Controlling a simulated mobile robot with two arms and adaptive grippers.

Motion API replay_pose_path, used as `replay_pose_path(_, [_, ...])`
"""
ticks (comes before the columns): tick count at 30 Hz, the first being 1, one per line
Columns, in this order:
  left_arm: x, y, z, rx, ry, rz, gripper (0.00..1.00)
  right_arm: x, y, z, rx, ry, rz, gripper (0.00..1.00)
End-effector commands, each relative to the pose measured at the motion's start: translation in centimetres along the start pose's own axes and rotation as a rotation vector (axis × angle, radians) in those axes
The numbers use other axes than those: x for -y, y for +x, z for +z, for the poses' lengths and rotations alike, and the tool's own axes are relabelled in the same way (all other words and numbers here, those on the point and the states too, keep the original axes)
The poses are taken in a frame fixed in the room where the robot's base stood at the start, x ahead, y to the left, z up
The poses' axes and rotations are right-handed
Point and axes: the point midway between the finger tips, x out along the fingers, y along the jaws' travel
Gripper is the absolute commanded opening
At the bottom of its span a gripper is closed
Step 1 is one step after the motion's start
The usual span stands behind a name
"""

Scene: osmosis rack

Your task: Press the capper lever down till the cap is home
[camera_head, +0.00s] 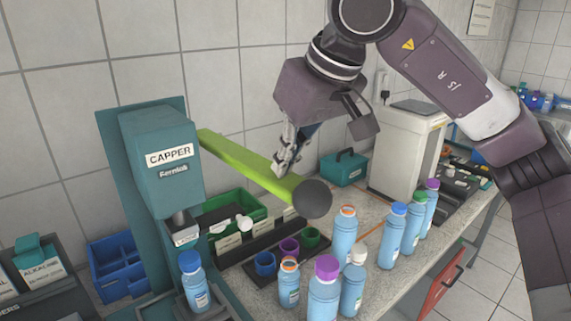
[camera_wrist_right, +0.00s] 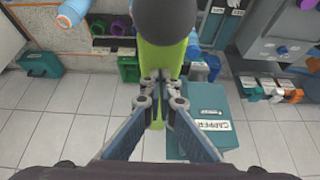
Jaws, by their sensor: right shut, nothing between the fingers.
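The teal capper (camera_head: 165,180) stands at the left, with a lime-green lever (camera_head: 238,158) reaching out to the right and slightly down to a dark round knob (camera_head: 312,198). A blue bottle (camera_head: 196,291) with a blue cap (camera_head: 189,261) stands upright under the capper head. My right gripper (camera_head: 283,163) is shut and empty, its fingertips at the lever's upper side close to the knob. In the right wrist view the fingertips (camera_wrist_right: 160,88) overlap the green lever (camera_wrist_right: 162,55) beside the knob (camera_wrist_right: 137,18); whether they touch it I cannot tell. My left gripper is out of view.
Several blue bottles, such as one with a purple cap (camera_head: 325,289), stand in front and right of the lever. A rack of coloured caps (camera_head: 263,260) lies below it. A green bin (camera_head: 225,207) and a blue bin (camera_head: 118,266) are near the wall.

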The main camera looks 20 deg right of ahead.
Motion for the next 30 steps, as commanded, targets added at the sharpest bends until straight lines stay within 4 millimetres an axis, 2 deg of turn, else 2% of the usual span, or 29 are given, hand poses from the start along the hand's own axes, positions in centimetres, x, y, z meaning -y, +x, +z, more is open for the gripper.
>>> replay_pose_path(1, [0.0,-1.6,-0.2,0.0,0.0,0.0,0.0,0.0,-1.5,-0.8,0.001,0.0,0.0,0.0])
replay_pose_path(21, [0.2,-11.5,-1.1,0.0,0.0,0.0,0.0,0.0,-11.0,-6.5,0.001,0.0,0.0,0.0])
replay_pose_path(26, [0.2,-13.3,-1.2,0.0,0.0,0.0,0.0,0.1,-13.5,-8.0,0.001,0.0,0.0,0.0])
replay_pose_path(27, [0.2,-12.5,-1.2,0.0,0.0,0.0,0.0,0.1,-13.6,-8.2,-0.001,0.0,0.0,0.0])
replay_pose_path(30, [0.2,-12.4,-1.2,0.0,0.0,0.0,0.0,0.1,-14.7,-8.8,0.0,0.0,0.0,0.0])
